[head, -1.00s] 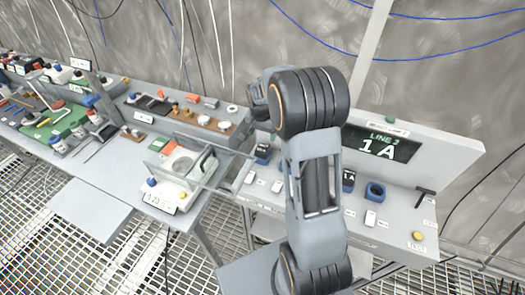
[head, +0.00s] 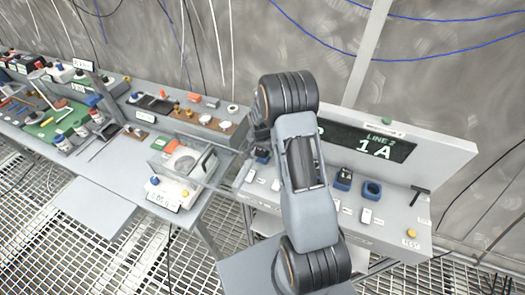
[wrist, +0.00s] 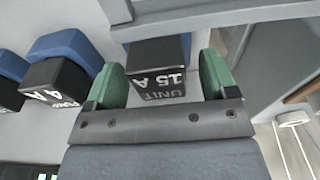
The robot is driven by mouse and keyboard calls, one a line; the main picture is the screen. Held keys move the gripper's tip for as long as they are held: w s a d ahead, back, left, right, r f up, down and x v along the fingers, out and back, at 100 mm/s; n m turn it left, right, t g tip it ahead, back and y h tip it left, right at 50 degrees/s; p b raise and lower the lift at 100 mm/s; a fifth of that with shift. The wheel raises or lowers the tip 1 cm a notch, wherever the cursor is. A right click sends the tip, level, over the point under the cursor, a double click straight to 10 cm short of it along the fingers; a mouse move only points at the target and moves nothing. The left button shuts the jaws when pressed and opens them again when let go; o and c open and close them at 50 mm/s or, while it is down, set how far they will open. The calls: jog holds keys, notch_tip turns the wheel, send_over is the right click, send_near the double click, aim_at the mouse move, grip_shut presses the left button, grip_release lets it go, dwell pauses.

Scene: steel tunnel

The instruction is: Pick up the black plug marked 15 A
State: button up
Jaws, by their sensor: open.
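The black plug marked 15 A (wrist: 158,76) sits in a blue holder, its white lettering upside down in the wrist view. My gripper (wrist: 164,82) is open, with one green finger on each side of this plug. I cannot tell whether either finger touches it. What looks like the same plug shows in the head view (head: 262,155), just left of my arm. My gripper's fingers are hard to make out there, mostly hidden by the arm.
Another black plug (wrist: 55,80) in a blue holder stands left of my gripper in the wrist view, with one more at the far left edge. A display reading LINE 2, 1 A (head: 365,143) stands behind the bench. A clear-walled box (head: 188,160) is to the left.

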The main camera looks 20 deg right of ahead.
jog(key=c, duration=1.1)
jog(key=shift+o, duration=0.2)
jog(key=shift+r, duration=0.1)
